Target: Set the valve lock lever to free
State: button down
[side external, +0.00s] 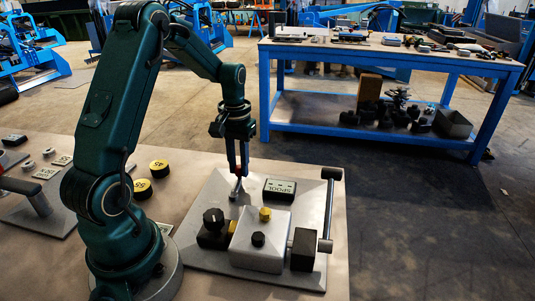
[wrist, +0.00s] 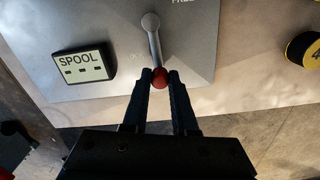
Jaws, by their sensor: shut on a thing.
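The lock lever is a grey arm (wrist: 154,45) with a round pivot end and a red ball knob (wrist: 160,79) in the wrist view. My gripper (wrist: 160,76) is shut on the red knob, one finger on each side. In the side external view my gripper (side external: 242,172) points down at the lever (side external: 236,189), on the far part of the grey plate (side external: 200,240). The word FREE (wrist: 183,2) is printed on the plate at the top edge of the wrist view, right of the lever's pivot, and is partly cut off.
A SPOOL box (side external: 280,189) stands close to the right of the lever. The valve block (side external: 262,241) with black and yellow knobs is nearer the camera. An upright-ended bar handle (side external: 328,208) lines the plate's right side. Yellow-topped discs (side external: 159,168) lie left.

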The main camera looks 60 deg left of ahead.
jog(key=s+n, duration=0.1)
jog(key=n, duration=0.1)
jog(key=s+a+n, duration=0.1)
jog(key=n, duration=0.1)
jog(key=shift+a+r+n, duration=0.1)
jog(key=shift+a+n, duration=0.05)
jog(key=shift+n, duration=0.25)
jog(key=s+n, duration=0.1)
jog(key=n, duration=0.1)
jog(key=s+n, duration=0.1)
jog(key=n, duration=0.1)
jog(key=shift+s+a, duration=0.15)
jog(key=shift+s, duration=0.1)
jog(key=s+n, duration=0.1)
jog(key=n, duration=0.3)
jog(key=shift+s+d, duration=0.2)
jog(key=shift+s, duration=0.2)
jog(key=shift+s+d+n, duration=0.3)
jog(key=shift+s+n, duration=0.15)
jog(key=shift+n, duration=0.6)
jog(key=shift+s+d+n, duration=0.25)
jog(key=shift+s+n, duration=0.2)
jog(key=shift+n, duration=0.6)
jog(key=c, duration=0.7)
grip_release()
jog(key=shift+s, duration=0.1)
jog(key=shift+r, duration=2.55)
